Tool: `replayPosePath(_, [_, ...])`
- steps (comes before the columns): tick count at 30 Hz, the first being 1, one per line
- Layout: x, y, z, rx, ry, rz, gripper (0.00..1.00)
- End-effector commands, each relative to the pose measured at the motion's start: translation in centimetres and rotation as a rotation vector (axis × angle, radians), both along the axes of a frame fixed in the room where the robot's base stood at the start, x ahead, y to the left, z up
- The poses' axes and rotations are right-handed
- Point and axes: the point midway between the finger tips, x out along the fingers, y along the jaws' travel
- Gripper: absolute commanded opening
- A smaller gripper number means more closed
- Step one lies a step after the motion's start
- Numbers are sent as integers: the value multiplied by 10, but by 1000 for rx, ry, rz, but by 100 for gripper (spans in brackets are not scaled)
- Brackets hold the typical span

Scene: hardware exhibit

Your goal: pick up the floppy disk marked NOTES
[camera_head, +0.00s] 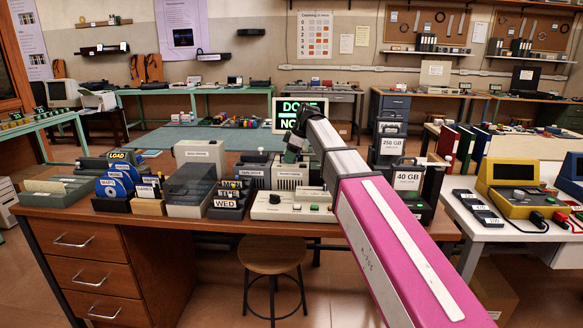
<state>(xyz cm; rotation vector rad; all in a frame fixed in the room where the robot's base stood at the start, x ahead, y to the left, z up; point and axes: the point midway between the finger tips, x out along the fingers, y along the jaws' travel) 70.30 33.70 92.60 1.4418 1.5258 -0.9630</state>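I cannot pick out a floppy disk marked NOTES; most small labels are too small to read. On the brown desk (190,229), a small box of label-topped items (149,191) stands beside blue discs (110,187), one holder seeming to read MAPS. To its right is a box with a dark see-through lid (192,183). My pink and grey arm reaches in from the lower right over the desk. Its end, my gripper (292,150), is above the devices at the desk's back middle. Its fingers are too small and partly hidden to judge, and I see nothing held in it.
A pale device with knobs (293,207) and a holder marked WED (228,204) stand at the desk's front edge. Boxes marked 250 GB (391,146) and 40 GB (407,179) stand right of my arm. A stool (272,255) stands before the desk. A screen (300,115) glows green behind.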

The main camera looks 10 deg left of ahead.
Motion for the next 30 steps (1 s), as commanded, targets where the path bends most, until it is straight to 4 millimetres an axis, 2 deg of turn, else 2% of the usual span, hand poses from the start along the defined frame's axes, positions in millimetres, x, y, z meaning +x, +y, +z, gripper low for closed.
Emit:
replayPosePath(2, [0,0,0,0,0,0,34])
replayPosePath(3, [0,0,0,0,0,0,21])
replayPosePath(5, [0,0,0,0,0,0,2])
replayPosePath(6, [0,0,0,0,0,0,0])
replayPosePath(15, [0,0,1,0,0,0,0])
replayPosePath(19, [0,0,8,0,0,0,0])
replayPosePath(23, [1,0,26,1,-1,0,0])
replayPosePath(30, [1,1,69,1,-2,0,0])
